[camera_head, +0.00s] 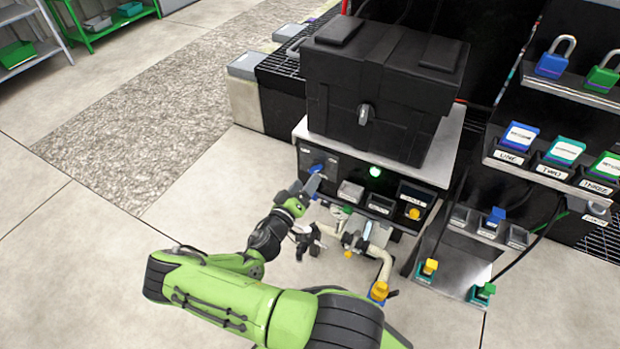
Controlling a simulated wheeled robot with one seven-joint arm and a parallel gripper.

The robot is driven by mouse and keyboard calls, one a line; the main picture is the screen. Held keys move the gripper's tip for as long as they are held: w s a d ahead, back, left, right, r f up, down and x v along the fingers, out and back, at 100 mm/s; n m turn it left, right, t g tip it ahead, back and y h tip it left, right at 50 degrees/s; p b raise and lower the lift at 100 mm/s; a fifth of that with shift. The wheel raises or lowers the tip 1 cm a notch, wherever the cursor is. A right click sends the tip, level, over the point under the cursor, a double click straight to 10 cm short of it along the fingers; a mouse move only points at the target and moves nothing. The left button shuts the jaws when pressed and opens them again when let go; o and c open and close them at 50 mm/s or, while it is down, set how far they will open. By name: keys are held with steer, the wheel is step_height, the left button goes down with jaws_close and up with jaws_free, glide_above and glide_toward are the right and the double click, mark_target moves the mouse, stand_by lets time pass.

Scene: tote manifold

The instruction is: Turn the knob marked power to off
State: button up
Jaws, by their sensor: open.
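A blue knob (317,168) sits at the left end of the dark front panel (345,172) below the black tote. Its label cannot be read here, so I cannot tell from lettering whether it is the power knob or which way it points. My gripper (306,186) is open at the left end of the panel, just in front of and below the blue knob. Its grey fingers partly overlap that corner of the panel. I cannot tell whether a finger touches the knob.
A lit green lamp (375,171) and a yellow knob (414,213) are on the same panel. A black tote (385,95) stands above it. Pale pipes (378,255) run below the panel. Labelled blocks and padlocks fill the rack at right. The floor at left is clear.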

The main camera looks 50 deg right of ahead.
mark_target(313, 171)
steer(key=x, duration=0.4)
steer(key=shift+d+b, duration=0.15)
steer(key=shift+b, duration=0.15)
steer(key=c, duration=1.1)
steer(key=shift+o, duration=0.2)
